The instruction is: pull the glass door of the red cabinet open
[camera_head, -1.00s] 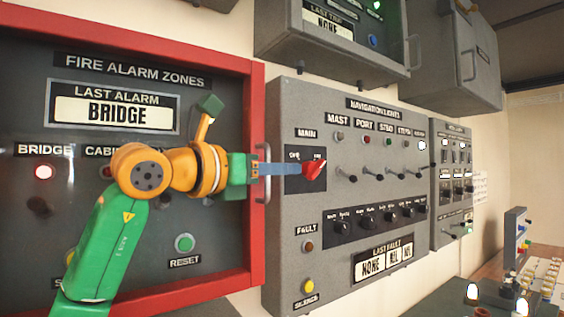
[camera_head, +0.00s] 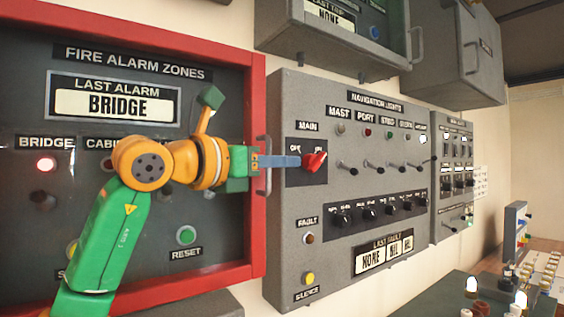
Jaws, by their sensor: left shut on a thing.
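The red cabinet (camera_head: 256,100) fills the left of the head view, with a dark fire alarm panel (camera_head: 215,212) inside its red frame. Its door looks shut. A slim upright handle (camera_head: 266,186) stands at the right side of the red frame. My left gripper (camera_head: 275,161) reaches across from the left at the handle's height and is shut on it. Its blue-grey fingers extend to the right past the handle, and hide its middle. My left arm covers part of the panel's labels and lamps. My right gripper is not in view.
Close on the right is the grey navigation lights box (camera_head: 290,210); its red switch (camera_head: 314,162) appears beside my fingertips. Grey wall boxes (camera_head: 457,60) hang above. A console (camera_head: 450,296) with small controls stands at lower right.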

